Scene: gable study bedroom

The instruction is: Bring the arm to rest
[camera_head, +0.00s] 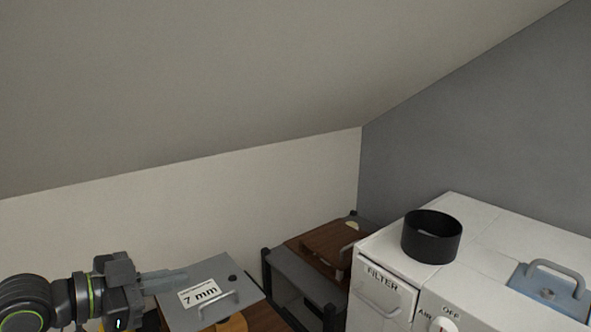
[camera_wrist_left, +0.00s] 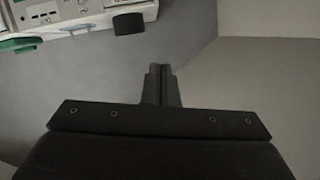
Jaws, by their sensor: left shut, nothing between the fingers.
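My left arm comes in at the lower left of the head view. Its gripper (camera_head: 186,276) points right, and its fingers are shut with nothing held. In the head view the fingers overlap the left edge of a grey plate (camera_head: 222,309) marked "7 mm"; I cannot tell how far above it they are. In the left wrist view the closed fingers (camera_wrist_left: 161,84) point up the picture, with only wall behind them. My right gripper is not in view.
A white cabinet (camera_head: 480,240) labelled "FILTER" stands at the right, with a black ring (camera_head: 432,236) and a blue handled plate (camera_head: 551,290) on top. A dark rack (camera_head: 300,272) holds a brown wooden piece (camera_head: 325,243). A sloped ceiling (camera_head: 200,90) hangs over the left side.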

